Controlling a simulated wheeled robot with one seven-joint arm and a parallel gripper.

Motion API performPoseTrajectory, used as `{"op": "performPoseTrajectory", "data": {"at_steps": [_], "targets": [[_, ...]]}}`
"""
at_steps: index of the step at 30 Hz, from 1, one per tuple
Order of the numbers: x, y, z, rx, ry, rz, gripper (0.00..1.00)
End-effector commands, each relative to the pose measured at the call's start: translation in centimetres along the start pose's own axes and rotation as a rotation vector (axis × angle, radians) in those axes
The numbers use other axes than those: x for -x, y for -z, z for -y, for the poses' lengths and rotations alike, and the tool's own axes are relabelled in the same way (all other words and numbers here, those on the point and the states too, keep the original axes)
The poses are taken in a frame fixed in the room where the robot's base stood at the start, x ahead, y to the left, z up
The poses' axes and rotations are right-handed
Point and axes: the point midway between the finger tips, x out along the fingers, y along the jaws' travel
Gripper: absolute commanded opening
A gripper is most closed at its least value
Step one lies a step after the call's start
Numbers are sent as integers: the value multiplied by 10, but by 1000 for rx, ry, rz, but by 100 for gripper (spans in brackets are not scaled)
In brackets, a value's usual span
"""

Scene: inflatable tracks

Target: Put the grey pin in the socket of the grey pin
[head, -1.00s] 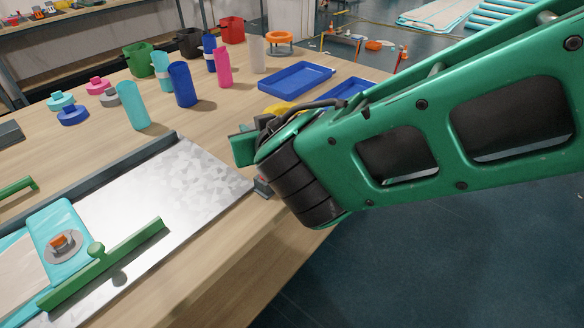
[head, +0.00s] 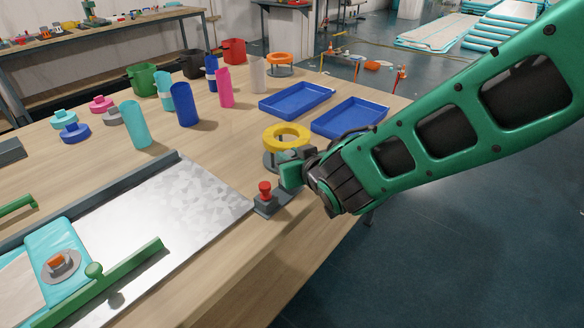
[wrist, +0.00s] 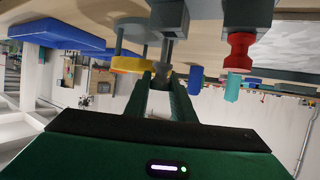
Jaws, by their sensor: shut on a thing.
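My gripper (head: 294,172) is at the table's right edge, just right of the red pin. In the wrist view, which is upside down, its two green fingers (wrist: 164,94) are shut on the grey pin (wrist: 162,73). A grey block (wrist: 170,18), which looks like the grey pin's socket, lies in line with the pin, close to its far end. I cannot tell whether the pin is inside it. In the head view the gripper hides the grey pin.
The red pin (head: 265,190) stands in a grey base (head: 267,208) beside the gripper; it also shows in the wrist view (wrist: 238,50). A yellow ring (head: 286,137) on a stand is close behind. Blue trays (head: 349,117) lie farther back. A metal plate (head: 165,215) is at left.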

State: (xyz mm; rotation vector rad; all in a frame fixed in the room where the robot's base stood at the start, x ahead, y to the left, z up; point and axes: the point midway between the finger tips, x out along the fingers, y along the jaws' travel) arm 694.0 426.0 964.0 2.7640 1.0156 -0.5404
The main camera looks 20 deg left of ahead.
Motion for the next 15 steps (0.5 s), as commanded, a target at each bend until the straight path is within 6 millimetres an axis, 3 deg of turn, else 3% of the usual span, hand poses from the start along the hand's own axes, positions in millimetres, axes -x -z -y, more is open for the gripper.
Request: {"op": "performPoseTrajectory", "data": {"at_steps": [7,15], "targets": [[-12,-30,1,1,0,4,1],[-14,-34,1,-1,0,0,1]]}}
